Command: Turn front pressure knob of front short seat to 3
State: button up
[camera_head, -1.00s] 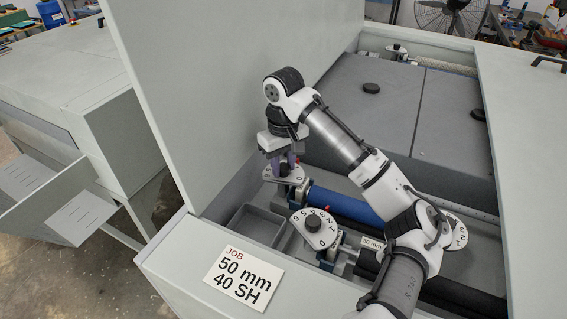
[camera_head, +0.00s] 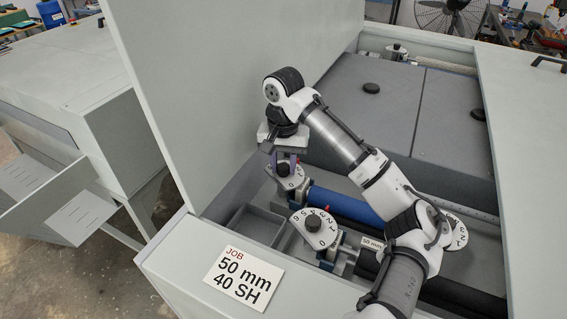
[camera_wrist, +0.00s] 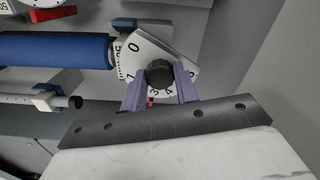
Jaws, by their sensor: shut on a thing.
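A black knob (camera_head: 283,169) sits on a white numbered dial plate (camera_head: 293,181) at the left end of the blue roller (camera_head: 345,205). In the wrist view the knob (camera_wrist: 160,74) is between the two purple fingers of my gripper (camera_wrist: 161,88), which is shut on it. The dial plate (camera_wrist: 144,52) shows 0 at the top, 1 at the left and 3 and 4 below the knob. A small red pointer (camera_wrist: 150,101) shows below the plate near the 3. The fingers partly hide the dial. In the head view my gripper (camera_head: 287,162) reaches down from above.
A second numbered dial (camera_head: 314,229) with a black knob stands nearer, by the black roller. A third dial (camera_head: 452,232) is at the right, partly behind my arm. The tall grey panel (camera_head: 225,90) rises close left of my gripper. A job card reads 50 mm, 40 SH.

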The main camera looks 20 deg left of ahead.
aim_at(284, 167)
dwell(0.3)
jog(key=o, duration=1)
jog(key=shift+r, duration=0.1)
notch_tip(284, 167, up, 14)
jog(key=shift+f+b, duration=0.15)
jog(key=shift+b, duration=0.7)
